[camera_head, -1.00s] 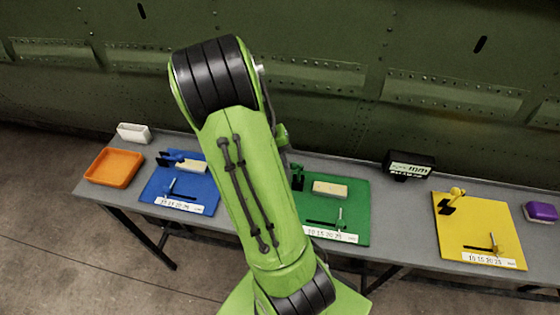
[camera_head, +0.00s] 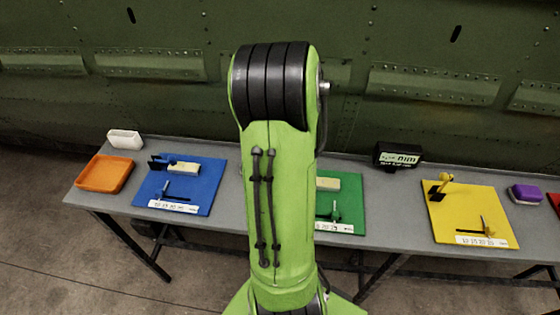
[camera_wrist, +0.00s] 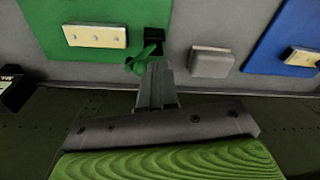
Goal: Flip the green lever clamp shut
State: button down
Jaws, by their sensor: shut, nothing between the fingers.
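The green lever clamp (camera_wrist: 146,56) shows in the wrist view, with its black base (camera_wrist: 156,34) at the edge of the green board (camera_wrist: 80,12). In the head view my arm hides this clamp, while part of the green board (camera_head: 350,212) shows to the right of the arm. My gripper (camera_wrist: 156,68) is shut and empty. Its fingertips are right at the green lever and overlap it in the wrist view; I cannot tell whether they touch. The lever's exact angle is hard to tell.
A pale block (camera_wrist: 95,36) lies on the green board. A grey block (camera_wrist: 212,62) sits beside the clamp. The table also holds a blue board (camera_head: 205,200), a yellow board (camera_head: 460,215), an orange tray (camera_head: 104,174) and a black display box (camera_head: 398,157). The fuselage wall (camera_head: 180,65) stands behind.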

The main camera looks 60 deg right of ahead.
jog(key=shift+s+d+f+t+y, duration=0.1)
jog(key=shift+s+d+t+y, duration=0.15)
jog(key=shift+s+t, duration=0.2)
jog(key=shift+s+d+f+t+y, duration=0.1)
jog(key=shift+s+d+t+y, duration=0.05)
jog(key=shift+s+d+t, duration=0.25)
jog(key=shift+s+f+t+y, duration=0.3)
jog(key=shift+f+t+y, duration=0.25)
jog(key=shift+t, duration=0.7)
